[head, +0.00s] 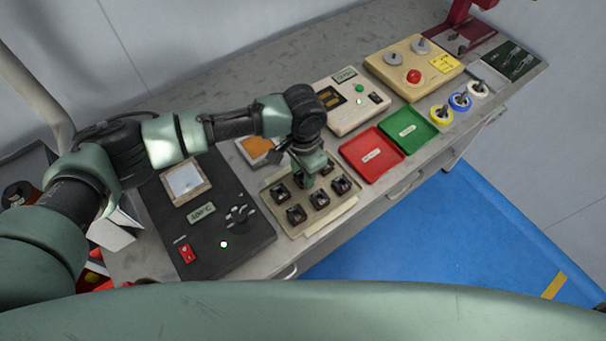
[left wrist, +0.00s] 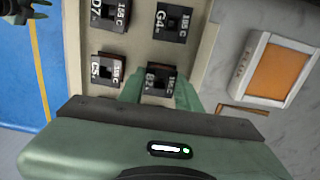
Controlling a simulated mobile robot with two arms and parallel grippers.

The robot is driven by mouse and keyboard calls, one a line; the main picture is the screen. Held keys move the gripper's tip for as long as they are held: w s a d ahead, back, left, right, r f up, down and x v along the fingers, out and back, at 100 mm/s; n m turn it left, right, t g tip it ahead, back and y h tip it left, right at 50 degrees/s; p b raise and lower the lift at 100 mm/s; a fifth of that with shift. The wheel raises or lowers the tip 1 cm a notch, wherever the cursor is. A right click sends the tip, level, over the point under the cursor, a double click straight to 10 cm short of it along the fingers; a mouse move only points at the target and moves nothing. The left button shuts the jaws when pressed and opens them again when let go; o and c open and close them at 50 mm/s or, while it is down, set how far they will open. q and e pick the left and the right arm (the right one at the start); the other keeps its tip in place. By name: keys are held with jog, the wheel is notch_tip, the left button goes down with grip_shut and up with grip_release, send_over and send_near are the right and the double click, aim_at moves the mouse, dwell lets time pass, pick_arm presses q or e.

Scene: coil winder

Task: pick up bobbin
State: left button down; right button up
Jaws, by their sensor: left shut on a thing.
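A cream tray (head: 325,221) holds several dark square bobbins with holes in the middle, such as the front left one (head: 297,214). My left gripper (head: 309,181) points down over the back row. In the left wrist view its green fingers (left wrist: 159,92) are shut on the bobbin marked B2 (left wrist: 157,78). I cannot tell whether that bobbin is clear of its place. Beside it are bobbins marked G4 (left wrist: 172,22) and C5 (left wrist: 107,72). What looks like my right gripper (left wrist: 18,10) shows partly at the upper left corner; its jaws are unclear.
A black heater panel (head: 240,242) with a red switch is left of the tray. Red (head: 371,155) and green (head: 408,129) trays lie right. An orange-topped box (head: 254,148) and a cream control box (head: 348,102) stand behind. The bench's front edge is close to the tray.

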pick_arm(q)
notch_tip(320, 180, up, 20)
jog(key=b, duration=0.2)
jog(key=shift+f, duration=0.2)
jog(key=shift+w, duration=0.1)
